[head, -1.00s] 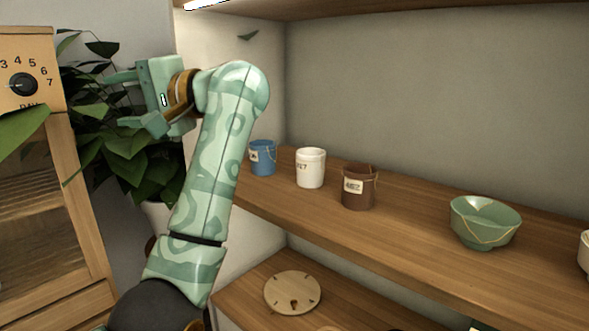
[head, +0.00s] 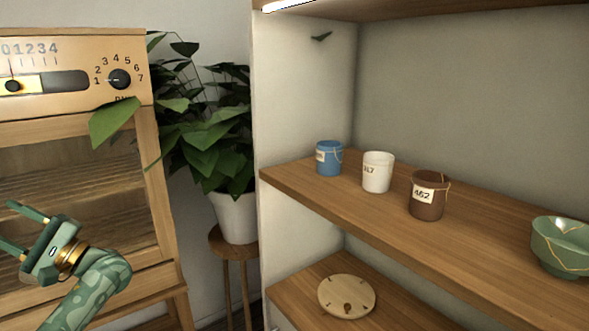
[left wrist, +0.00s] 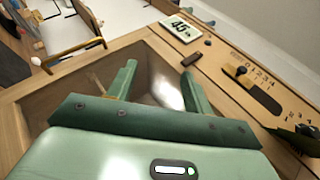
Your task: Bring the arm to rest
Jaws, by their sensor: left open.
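My left arm comes in at the lower left of the head view. Its green gripper (head: 12,227) is open and empty, with the fingers pointing left in front of the wooden cabinet (head: 160,190). I cannot tell how far the fingers are from the cabinet. My right gripper is not in view.
A shelf (head: 390,235) on the right holds a blue cup (head: 329,160), a white cup (head: 377,172), a brown cup (head: 428,196) and a green bowl (head: 562,247) with gold seams. A wooden disc (head: 346,297) lies on the lower shelf. A potted plant (head: 237,217) stands between cabinet and shelf.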

